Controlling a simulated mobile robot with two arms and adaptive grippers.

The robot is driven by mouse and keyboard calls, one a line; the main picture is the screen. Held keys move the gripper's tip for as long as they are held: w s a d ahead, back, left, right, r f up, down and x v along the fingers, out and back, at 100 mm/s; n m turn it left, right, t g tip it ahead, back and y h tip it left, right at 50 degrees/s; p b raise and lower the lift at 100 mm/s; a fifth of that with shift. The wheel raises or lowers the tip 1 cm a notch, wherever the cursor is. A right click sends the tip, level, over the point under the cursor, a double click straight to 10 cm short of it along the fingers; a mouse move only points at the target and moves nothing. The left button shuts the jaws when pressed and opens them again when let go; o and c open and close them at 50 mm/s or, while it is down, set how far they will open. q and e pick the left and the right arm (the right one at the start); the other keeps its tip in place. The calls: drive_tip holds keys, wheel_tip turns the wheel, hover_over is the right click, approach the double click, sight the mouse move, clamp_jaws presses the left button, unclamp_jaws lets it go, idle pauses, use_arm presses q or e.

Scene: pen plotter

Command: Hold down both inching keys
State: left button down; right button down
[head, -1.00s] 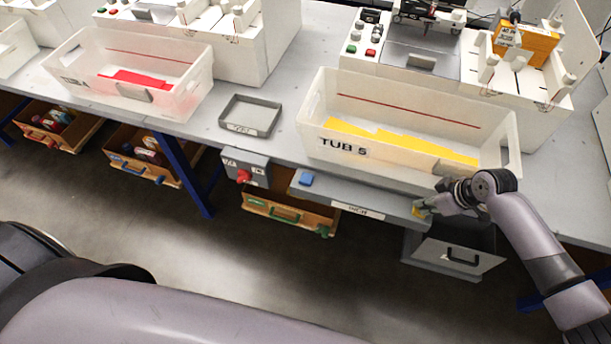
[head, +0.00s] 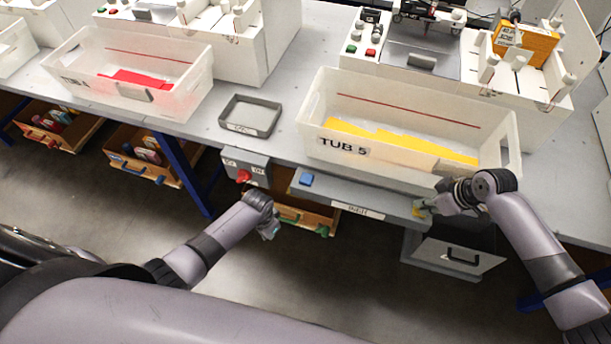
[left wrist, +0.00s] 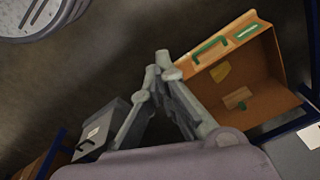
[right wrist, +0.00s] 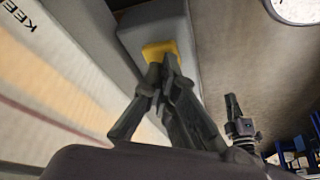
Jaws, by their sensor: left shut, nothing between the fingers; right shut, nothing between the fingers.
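The blue key (head: 306,180) sits on the left end of the grey bar (head: 378,200) along the bench front. The yellow key (head: 419,211) is at the bar's right end, partly hidden by my right gripper (head: 424,207). In the right wrist view the shut fingertips (right wrist: 163,68) overlap the lower edge of the yellow key (right wrist: 160,50); I cannot tell if they press it. My left gripper (head: 270,232) is below and left of the blue key, apart from it. Its shut, empty fingertips (left wrist: 160,65) show in the left wrist view, without the blue key.
A grey box with a red knob (head: 243,176) is left of the bar. An open wooden drawer (head: 318,218) with green handles is under it, near my left gripper. TUB 5 (head: 340,152) stands above the bar. A grey drawer (head: 455,257) is below my right gripper.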

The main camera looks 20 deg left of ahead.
use_arm(q)
drive_tip(key=w+d+r+m, duration=0.1)
drive_tip(key=w+r, duration=0.3)
drive_tip(key=r, duration=0.2)
drive_tip(key=w+r+m, duration=0.1)
drive_tip(key=w+r, duration=0.2)
drive_tip(key=r, duration=0.3)
wheel_tip(320, 180, up, 15)
drive_tip(key=m+h, duration=0.2)
drive_tip(key=m, duration=0.3)
hover_over(307, 178)
drive_tip(key=shift+a+f, duration=0.2)
drive_tip(key=shift+f, duration=2.95)
drive_tip(key=shift+f, duration=0.25)
drive_tip(key=shift+f, duration=0.8)
